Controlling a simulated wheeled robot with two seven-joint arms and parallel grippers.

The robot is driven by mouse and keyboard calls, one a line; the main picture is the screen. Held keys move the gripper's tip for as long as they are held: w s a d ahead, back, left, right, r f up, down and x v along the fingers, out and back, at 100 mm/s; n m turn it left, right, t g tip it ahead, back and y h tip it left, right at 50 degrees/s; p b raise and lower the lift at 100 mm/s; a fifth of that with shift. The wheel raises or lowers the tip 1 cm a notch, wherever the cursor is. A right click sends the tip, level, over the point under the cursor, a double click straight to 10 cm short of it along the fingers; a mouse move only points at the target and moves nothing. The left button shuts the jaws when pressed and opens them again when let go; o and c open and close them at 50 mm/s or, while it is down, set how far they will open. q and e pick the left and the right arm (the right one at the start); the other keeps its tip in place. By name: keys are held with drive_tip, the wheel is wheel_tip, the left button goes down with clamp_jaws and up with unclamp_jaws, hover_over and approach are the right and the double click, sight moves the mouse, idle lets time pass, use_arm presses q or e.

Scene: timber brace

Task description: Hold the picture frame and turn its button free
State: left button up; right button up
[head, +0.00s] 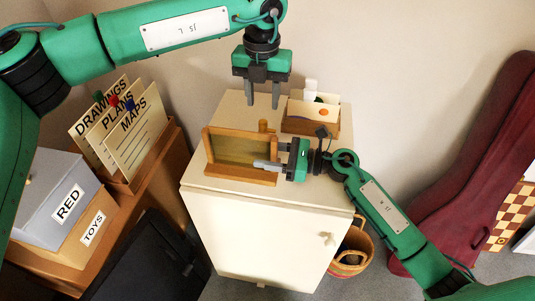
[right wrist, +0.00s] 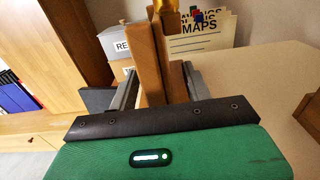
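The wooden picture frame (head: 243,148) stands upright on the white cabinet's top, on a wooden base (head: 240,174). A small wooden knob-like piece, perhaps the button (head: 263,125), shows behind its upper right; a golden piece (right wrist: 169,6) shows at the top of the right wrist view. My left gripper (head: 263,101) points down behind and above that piece, fingers apart and empty. My right gripper (head: 268,163) is at the frame's right end. In the right wrist view its fingers lie apart on either side of the frame's wooden edge (right wrist: 150,65); firm contact is not clear.
The white cabinet (head: 255,230) carries a wooden box (head: 311,124) with cards and a white bottle at back right. A file holder (head: 130,182) and boxes stand left. A woven basket (head: 350,260) and dark red case (head: 465,165) stand right. The cabinet top's right front is partly clear.

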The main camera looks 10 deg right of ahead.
drive_tip(key=v, duration=1.2)
